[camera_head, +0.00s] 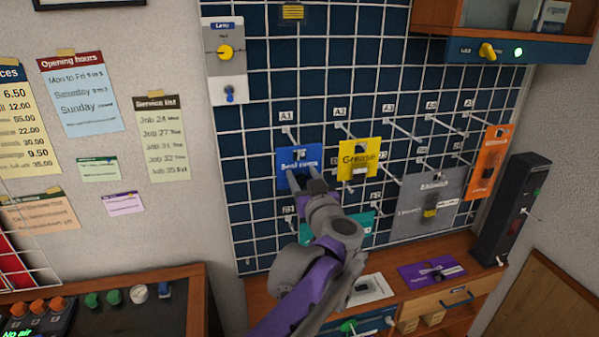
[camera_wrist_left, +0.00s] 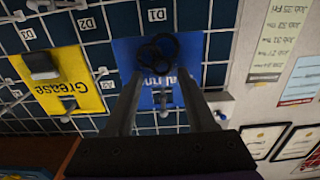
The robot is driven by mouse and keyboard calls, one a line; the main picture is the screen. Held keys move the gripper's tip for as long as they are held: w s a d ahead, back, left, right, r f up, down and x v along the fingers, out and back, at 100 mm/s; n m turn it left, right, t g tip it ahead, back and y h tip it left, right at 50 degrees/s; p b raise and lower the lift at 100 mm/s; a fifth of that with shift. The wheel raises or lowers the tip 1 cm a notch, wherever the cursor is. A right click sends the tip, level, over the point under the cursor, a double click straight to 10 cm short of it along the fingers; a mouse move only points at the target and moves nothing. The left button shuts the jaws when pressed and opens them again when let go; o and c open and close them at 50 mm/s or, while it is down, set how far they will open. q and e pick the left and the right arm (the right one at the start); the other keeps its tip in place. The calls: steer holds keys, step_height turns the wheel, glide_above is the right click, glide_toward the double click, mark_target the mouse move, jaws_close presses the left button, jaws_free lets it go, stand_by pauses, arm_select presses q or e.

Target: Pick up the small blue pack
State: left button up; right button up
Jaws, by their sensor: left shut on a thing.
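The small blue pack (camera_head: 297,158) is a flat blue card with white lettering, in front of the wire grid wall just below the A1 label. In the left wrist view the blue pack (camera_wrist_left: 130,62) is straight ahead, with a dark round item on its front. My left gripper (camera_head: 309,181) reaches up to its lower part and is shut on it. The fingers (camera_wrist_left: 160,85) also show in the wrist view, over the pack's lettering. I cannot tell whether the pack still hangs on its hook. My right gripper is in neither view.
A yellow Grease pack (camera_head: 358,160) hangs close to the right of the blue one. A teal pack (camera_head: 350,228) is below, partly behind my arm. A grey pack (camera_head: 428,205) and an orange pack (camera_head: 490,160) hang further right. Bare metal hooks stick out between them.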

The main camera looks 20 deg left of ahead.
arm_select(q)
jaws_close()
steer(key=shift+s+r, duration=0.1)
steer(key=shift+r, duration=0.7)
steer(key=b+v, duration=0.2)
steer(key=v, duration=1.6)
steer(key=shift+b, duration=0.4)
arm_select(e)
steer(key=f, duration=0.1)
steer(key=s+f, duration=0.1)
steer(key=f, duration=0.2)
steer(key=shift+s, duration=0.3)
